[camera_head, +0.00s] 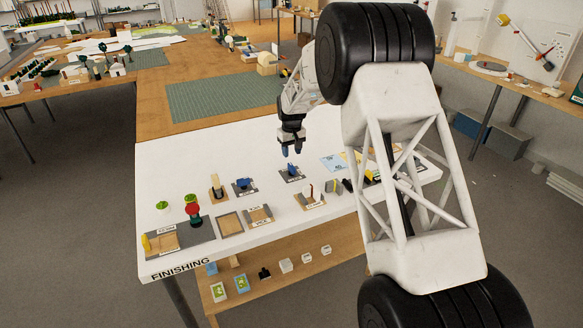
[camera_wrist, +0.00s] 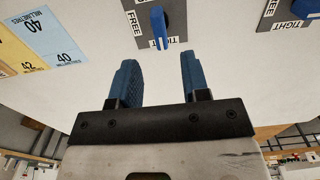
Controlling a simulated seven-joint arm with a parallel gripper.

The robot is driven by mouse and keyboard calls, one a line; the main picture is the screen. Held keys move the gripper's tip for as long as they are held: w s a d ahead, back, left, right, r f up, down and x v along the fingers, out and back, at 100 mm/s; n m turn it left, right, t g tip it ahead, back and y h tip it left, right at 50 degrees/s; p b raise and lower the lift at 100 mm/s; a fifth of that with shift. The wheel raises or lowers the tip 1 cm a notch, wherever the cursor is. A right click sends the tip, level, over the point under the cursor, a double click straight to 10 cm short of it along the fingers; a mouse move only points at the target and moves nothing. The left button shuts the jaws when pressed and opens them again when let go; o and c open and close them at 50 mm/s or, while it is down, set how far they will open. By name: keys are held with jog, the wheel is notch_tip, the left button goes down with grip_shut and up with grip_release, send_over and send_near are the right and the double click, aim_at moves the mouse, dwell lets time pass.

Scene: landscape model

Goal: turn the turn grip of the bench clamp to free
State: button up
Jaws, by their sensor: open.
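A blue turn grip (camera_wrist: 158,28) stands on a grey plate with FREE and TIGHT labels. In the wrist view its handle points down over the TIGHT label, partly covering it. FREE is to its left. In the head view this grip (camera_head: 291,171) is on the white table just below my gripper (camera_head: 291,151). My gripper (camera_wrist: 157,58) is open and empty, its two blue fingers apart, and the grip shows beyond the gap between them. A second blue grip (camera_wrist: 305,12) on a like plate is cut off at the wrist view's top right; it also shows in the head view (camera_head: 243,183).
Measure cards (camera_wrist: 55,38) in blue and yellow lie left of the plate in the wrist view. A small stand (camera_head: 216,187), trays (camera_head: 229,223) and a red-topped part (camera_head: 193,212) stand on the table. The white tabletop behind the grips is clear.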

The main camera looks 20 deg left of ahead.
aim_at(292, 165)
jog(key=shift+f, duration=3.9)
grip_shut()
